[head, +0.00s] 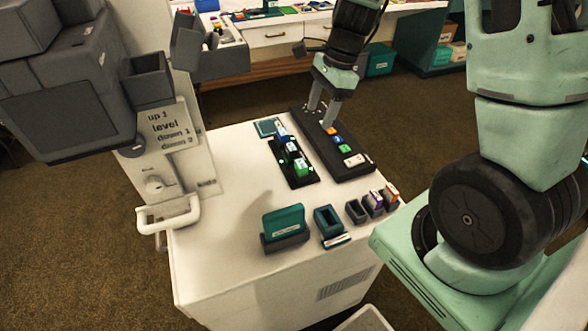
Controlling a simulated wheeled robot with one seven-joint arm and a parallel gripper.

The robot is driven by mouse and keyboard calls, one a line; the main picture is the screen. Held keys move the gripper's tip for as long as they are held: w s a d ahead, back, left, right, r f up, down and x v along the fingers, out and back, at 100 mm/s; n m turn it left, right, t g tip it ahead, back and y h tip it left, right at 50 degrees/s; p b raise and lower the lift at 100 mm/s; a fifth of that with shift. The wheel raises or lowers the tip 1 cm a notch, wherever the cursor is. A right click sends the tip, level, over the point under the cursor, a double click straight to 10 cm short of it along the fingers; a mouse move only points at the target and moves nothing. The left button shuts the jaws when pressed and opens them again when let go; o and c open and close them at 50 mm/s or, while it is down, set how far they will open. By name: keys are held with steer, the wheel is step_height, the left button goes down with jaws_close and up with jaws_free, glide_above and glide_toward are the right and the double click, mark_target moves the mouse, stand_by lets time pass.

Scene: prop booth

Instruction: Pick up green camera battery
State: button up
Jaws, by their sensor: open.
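A bright green block (301,168) sits at the near end of a small black tray (309,181) on the white cabinet top. A smaller green piece (345,148) lies on the long black panel to its right. I cannot tell from this view which of the two is the green camera battery. My gripper (321,117) is open and empty, its fingers pointing down over the far part of the long black panel (359,170). It is beyond and to the right of the bright green block, apart from it. Whether the fingertips touch the panel is unclear.
Blue (282,138), orange (332,131) and white (354,160) pieces lie near the green ones. A teal box in a grey holder (284,240), an open teal box (328,224) and small dark holders (357,212) line the near edge. The cabinet's left top (222,190) is clear.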

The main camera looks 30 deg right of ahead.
mark_target(302, 163)
steer(key=b+x, duration=0.1)
steer(key=x, duration=1.4)
steer(key=shift+f, duration=0.1)
steer(key=shift+s, duration=0.1)
steer(key=c, duration=1.1)
